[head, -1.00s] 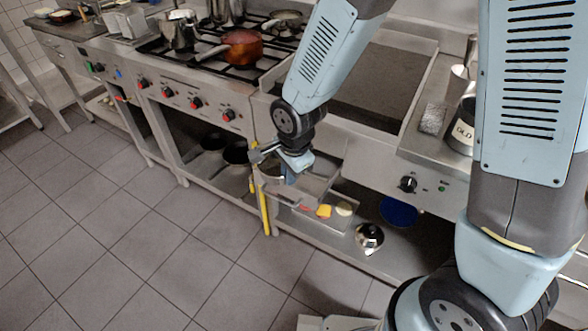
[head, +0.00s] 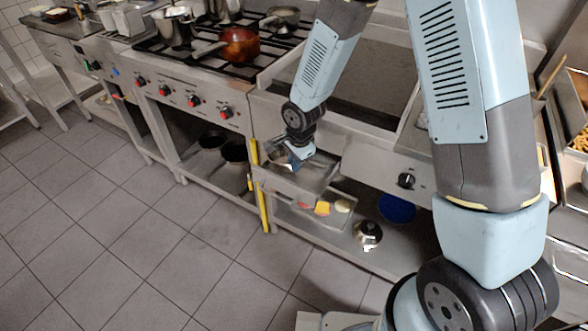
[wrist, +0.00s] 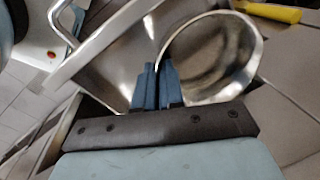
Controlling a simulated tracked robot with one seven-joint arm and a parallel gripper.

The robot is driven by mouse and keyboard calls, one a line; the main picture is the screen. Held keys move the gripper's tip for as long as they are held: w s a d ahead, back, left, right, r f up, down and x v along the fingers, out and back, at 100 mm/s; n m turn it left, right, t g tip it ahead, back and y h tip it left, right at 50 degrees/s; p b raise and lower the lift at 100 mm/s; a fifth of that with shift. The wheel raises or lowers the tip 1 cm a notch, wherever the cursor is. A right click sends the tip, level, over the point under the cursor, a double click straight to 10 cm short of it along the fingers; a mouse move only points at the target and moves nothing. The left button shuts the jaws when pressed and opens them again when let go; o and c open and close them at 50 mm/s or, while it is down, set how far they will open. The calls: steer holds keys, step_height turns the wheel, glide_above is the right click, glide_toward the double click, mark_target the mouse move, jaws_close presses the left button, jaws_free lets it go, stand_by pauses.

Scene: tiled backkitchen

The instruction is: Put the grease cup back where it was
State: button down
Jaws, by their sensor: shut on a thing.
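The grease cup is a round, shiny metal cup (wrist: 207,93) in the wrist view, seen from above with its rim tilted and its inside looking empty. My gripper (wrist: 160,70) is shut on its wall at the left, with the blue fingers close together. In the head view my gripper (head: 294,163) is low at the front of the griddle unit, and the cup (head: 275,154) shows only partly beside it. A metal tray or drawer (wrist: 115,50) lies just left of the cup in the wrist view. I cannot tell whether they touch.
Yellow-handled tools (head: 264,205) hang by the stove's corner post. The tiled floor (head: 130,230) in front is clear.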

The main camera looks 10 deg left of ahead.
steer(key=shift+w+f, duration=0.15)
steer(key=shift+f, duration=1.5)
steer(key=c, duration=1.3)
jaws_free()
steer(key=shift+o, duration=0.2)
